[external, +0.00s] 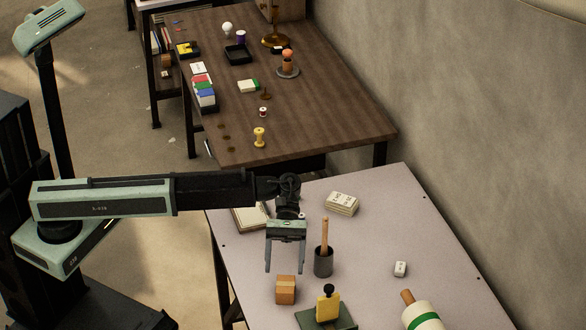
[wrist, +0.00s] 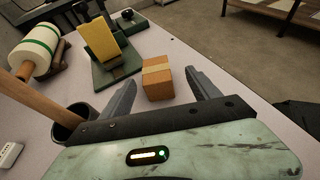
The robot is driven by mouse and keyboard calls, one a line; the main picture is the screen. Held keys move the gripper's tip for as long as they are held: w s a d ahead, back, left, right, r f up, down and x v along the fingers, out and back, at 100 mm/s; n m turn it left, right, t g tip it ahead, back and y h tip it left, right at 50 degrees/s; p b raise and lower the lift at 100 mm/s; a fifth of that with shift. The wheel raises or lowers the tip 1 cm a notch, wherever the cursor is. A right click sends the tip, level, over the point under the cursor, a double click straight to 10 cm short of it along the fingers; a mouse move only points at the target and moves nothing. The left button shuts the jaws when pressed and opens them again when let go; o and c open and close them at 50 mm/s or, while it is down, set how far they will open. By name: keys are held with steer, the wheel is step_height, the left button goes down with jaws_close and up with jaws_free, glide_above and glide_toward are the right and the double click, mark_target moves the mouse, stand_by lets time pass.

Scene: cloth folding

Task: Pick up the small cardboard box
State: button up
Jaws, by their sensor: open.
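The small cardboard box (external: 286,290) is an orange-brown cube with a paler tape band. It sits upright on the pale table near its left edge. In the wrist view the box (wrist: 157,80) shows ahead of and between the two fingers. My gripper (external: 285,270) is open and empty, its fingers pointing down, just behind and above the box in the external view. In the wrist view my gripper (wrist: 165,90) has one finger on each side of the box. I cannot tell whether either finger touches it.
A dark cup (external: 323,262) with a wooden handle stands close to the right of my gripper. A green stand with a yellow block (external: 328,307) is right of the box. A white-green roll (external: 423,316), a small white block (external: 400,269) and a stack of cards (external: 342,203) lie farther off.

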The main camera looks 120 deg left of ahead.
mark_target(285, 293)
steer(key=x, duration=0.2)
steer(key=b+x, duration=0.1)
steer(key=x, duration=0.1)
steer(key=b+x, duration=0.1)
steer(key=x, duration=0.1)
steer(key=shift+w+d+f, duration=0.1)
steer(key=shift+w+d, duration=0.05)
steer(key=shift+w, duration=0.25)
jaws_close()
